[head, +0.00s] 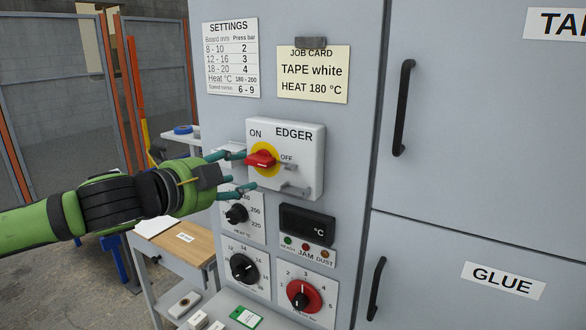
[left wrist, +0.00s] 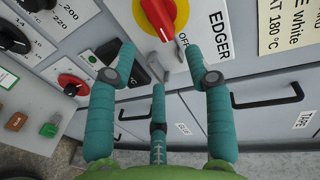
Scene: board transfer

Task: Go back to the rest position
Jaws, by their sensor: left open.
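My left gripper (head: 230,172) reaches in from the left in the head view, its teal fingers spread open and empty. It is just in front of the panel, left of the EDGER switch box (head: 311,146). The red switch knob (head: 261,159) on its yellow disc lies horizontal, its left end towards ON. In the left wrist view the open fingers (left wrist: 158,85) spread below the red knob (left wrist: 158,15), with a grey lever piece between them. From these views I cannot tell whether a finger touches the box. My right gripper does not show.
A job card (head: 313,75) and a settings sheet (head: 231,60) are on the panel. Below are a black heat dial (head: 237,214), another black dial (head: 244,268), a red dial (head: 303,294) and a dark display (head: 306,226). A wooden-topped cart (head: 190,246) stands at lower left.

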